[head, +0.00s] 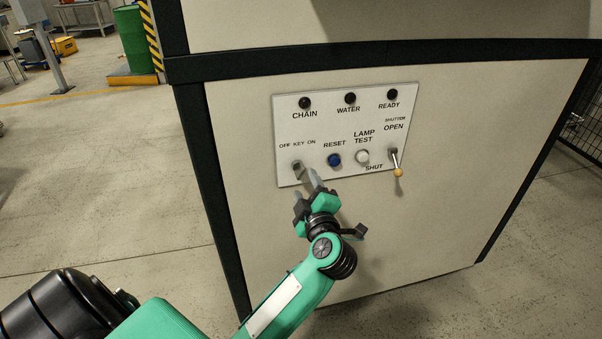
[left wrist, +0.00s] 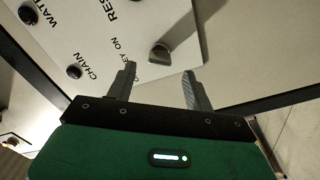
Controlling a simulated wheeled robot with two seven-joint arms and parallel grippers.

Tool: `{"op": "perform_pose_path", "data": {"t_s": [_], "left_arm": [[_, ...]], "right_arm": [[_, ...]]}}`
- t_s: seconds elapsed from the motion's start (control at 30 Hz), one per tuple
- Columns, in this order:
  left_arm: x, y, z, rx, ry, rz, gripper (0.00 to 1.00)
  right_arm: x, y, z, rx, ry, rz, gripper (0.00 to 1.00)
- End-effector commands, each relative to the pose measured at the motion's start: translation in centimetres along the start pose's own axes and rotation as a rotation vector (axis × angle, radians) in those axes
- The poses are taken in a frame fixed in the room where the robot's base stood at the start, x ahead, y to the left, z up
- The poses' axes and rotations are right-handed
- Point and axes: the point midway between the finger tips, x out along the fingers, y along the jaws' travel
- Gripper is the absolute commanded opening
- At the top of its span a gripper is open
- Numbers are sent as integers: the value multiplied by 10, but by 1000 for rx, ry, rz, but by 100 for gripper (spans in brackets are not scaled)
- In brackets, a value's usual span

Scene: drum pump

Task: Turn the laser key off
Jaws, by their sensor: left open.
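The laser key (head: 297,164) is a small grey knob at the lower left of a white control panel (head: 350,181), under the label "OFF KEY ON". It also shows in the left wrist view (left wrist: 159,53), where its label is partly covered by a finger. I cannot tell for sure which way the key points. My left gripper (head: 306,185) is open, just below the key in the head view. In the left wrist view its fingers (left wrist: 159,72) stand apart, with the key ahead of the gap between them and nothing held. My right gripper is not in view.
A blue reset button (head: 334,160), a white lamp test button (head: 362,156) and a shutter lever (head: 397,170) with a yellow knob are right of the key. Three dark lamps (head: 350,98) line the panel top. The cabinet face (head: 460,190) around the panel is clear.

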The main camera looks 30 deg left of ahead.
Motion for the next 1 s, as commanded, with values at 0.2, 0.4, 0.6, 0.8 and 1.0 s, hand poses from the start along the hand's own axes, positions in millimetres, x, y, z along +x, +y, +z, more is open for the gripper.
{"op": "perform_pose_path", "data": {"t_s": [0.2, 0.4, 0.6, 0.8, 1.0], "left_arm": [[38, 0, 0, 1, 2, 1, 53], [53, 0, 0, 1, 0, 1, 53], [55, 0, 0, 0, 0, 1, 53], [55, 0, 0, 0, 0, 1, 33], [55, 0, 0, 0, 0, 1, 8]], "right_arm": [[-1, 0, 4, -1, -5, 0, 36], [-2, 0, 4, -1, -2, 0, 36], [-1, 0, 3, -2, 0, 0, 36], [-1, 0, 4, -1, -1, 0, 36], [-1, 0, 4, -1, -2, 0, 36]]}}
